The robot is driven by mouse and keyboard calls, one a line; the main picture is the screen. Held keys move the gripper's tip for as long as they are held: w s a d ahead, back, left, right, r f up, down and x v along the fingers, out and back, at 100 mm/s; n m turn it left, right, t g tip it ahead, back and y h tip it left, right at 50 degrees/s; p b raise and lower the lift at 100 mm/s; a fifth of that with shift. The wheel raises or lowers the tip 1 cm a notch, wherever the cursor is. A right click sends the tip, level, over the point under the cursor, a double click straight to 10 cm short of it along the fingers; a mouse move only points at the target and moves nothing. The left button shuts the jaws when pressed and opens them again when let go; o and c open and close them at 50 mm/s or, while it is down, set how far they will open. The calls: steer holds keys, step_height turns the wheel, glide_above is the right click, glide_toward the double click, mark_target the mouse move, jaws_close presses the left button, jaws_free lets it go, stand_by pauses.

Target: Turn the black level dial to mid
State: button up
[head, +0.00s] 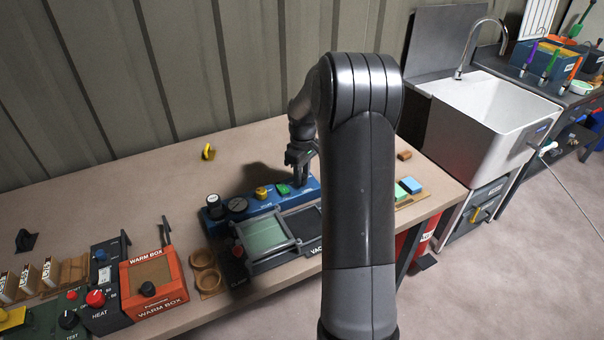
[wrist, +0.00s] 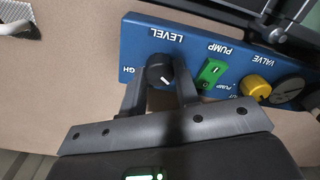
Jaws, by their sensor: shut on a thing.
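The black level dial (wrist: 160,72) sits on the blue panel (wrist: 137,42), beside the upside-down word LEVEL in the wrist view. A white mark on the dial points to the lower right of that picture. My gripper (wrist: 161,88) is shut on the dial, with one finger on each side. A scale label ending in GH shows left of it; the other scale marks are mostly hidden by the fingers. In the head view my gripper (head: 301,160) is at the right end of the blue panel (head: 252,209), and the dial cannot be made out.
Close beside the dial are a green pump switch (wrist: 211,72), a yellow valve knob (wrist: 256,87) and a round gauge (wrist: 289,90). A framed green-topped unit (head: 264,236) stands in front of the panel. An orange warm box (head: 151,281) is left. The bench behind is mostly clear.

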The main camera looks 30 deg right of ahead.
mark_target(303, 176)
steer(key=m, duration=0.5)
steer(key=shift+m, duration=0.4)
steer(key=m, duration=0.4)
steer(key=shift+m, duration=0.4)
steer(key=o, duration=1)
steer(key=shift+c, duration=0.2)
step_height(303, 176, up, 11)
steer(key=shift+d, duration=0.15)
steer(key=shift+s, duration=0.1)
